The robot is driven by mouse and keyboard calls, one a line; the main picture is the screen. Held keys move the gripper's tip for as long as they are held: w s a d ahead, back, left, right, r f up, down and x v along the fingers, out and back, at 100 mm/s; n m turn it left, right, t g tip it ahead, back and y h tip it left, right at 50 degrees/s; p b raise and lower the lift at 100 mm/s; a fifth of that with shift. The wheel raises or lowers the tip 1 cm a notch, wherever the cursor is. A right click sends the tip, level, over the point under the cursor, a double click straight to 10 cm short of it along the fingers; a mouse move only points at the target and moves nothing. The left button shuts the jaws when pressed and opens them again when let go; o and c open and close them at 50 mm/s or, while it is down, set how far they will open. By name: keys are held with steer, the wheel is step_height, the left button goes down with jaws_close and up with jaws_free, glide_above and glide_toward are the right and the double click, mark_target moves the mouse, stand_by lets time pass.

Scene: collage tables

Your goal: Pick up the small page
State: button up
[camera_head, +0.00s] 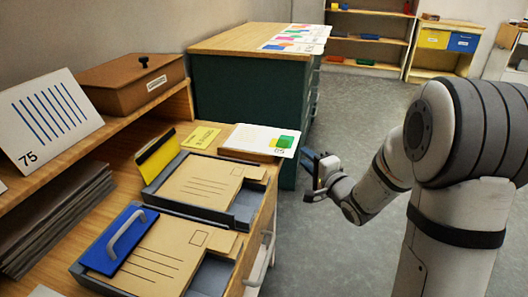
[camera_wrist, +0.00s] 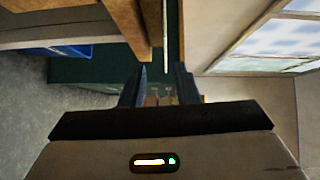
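A small white page (camera_head: 262,139) with colored shapes lies on the far right end of the wooden desk in the head view. Its right edge seems to reach past the desk edge. My gripper (camera_head: 311,178) is just right of it and a little lower, over the aisle, apart from the page. In the wrist view my gripper (camera_wrist: 159,72) has its two dark fingers spread, with nothing held between them. A thin white upright strip (camera_wrist: 166,35) ahead of the fingers looks like the page seen edge-on, beside brown wood.
Trays of envelopes (camera_head: 205,186), a blue handled block (camera_head: 118,238) and a yellow card (camera_head: 158,158) are on the desk. A dark green cabinet (camera_head: 245,92) with colored sheets (camera_head: 295,40) stands behind. Grey floor (camera_head: 345,110) is open to the right.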

mark_target(291, 145)
steer(key=shift+y, duration=0.3)
steer(key=b+x, duration=0.1)
steer(key=x, duration=0.3)
steer(key=b+x, duration=0.1)
steer(key=x, duration=0.3)
steer(key=shift+s+a+r, duration=0.2)
steer(key=shift+a, duration=0.1)
jaws_close()
